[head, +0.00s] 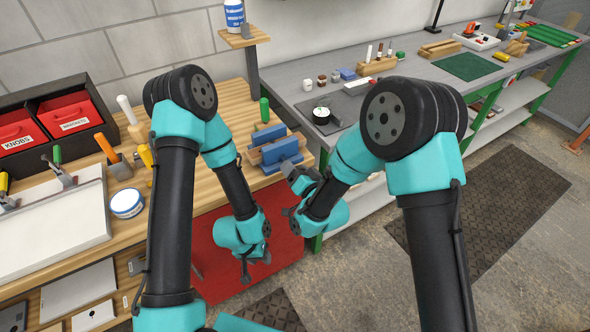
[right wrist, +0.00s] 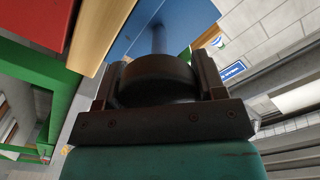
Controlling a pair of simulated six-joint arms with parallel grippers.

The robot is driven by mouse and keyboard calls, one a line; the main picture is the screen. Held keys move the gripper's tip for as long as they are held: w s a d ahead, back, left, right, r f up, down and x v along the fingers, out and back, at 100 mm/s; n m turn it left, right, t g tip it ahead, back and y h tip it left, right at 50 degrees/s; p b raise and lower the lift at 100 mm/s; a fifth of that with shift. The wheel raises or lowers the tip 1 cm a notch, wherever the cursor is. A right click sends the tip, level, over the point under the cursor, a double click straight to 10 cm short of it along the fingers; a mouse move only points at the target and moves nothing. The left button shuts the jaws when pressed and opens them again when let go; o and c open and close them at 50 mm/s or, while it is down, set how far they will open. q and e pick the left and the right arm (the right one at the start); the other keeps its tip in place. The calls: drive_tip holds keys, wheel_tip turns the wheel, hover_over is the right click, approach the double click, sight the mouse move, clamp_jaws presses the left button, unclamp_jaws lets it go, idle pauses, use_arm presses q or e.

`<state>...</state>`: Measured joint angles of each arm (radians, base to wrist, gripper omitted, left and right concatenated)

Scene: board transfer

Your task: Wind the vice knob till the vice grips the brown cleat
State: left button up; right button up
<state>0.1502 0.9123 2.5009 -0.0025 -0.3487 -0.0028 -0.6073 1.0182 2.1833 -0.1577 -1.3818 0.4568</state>
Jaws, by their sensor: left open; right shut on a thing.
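The blue vice (head: 283,151) is mounted at the right end of the wooden bench, by its front edge. Its blue jaw face also shows in the right wrist view (right wrist: 185,22), with a shaft running out to the dark round vice knob (right wrist: 155,78). My right gripper (head: 303,182) is shut on that knob, one finger on each side. Tan-brown wood shows around the blue jaws; I cannot tell which part is the brown cleat or whether the jaws touch it.
A green-handled tool (head: 264,109) stands behind the vice. A white tub (head: 127,203) and a black bin rack with red bins (head: 68,112) are on the left of the wooden bench (head: 215,185). A grey bench (head: 300,95) with small items stands at right.

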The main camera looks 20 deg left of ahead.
drive_tip(key=shift+m, duration=0.4)
drive_tip(key=o, duration=0.9)
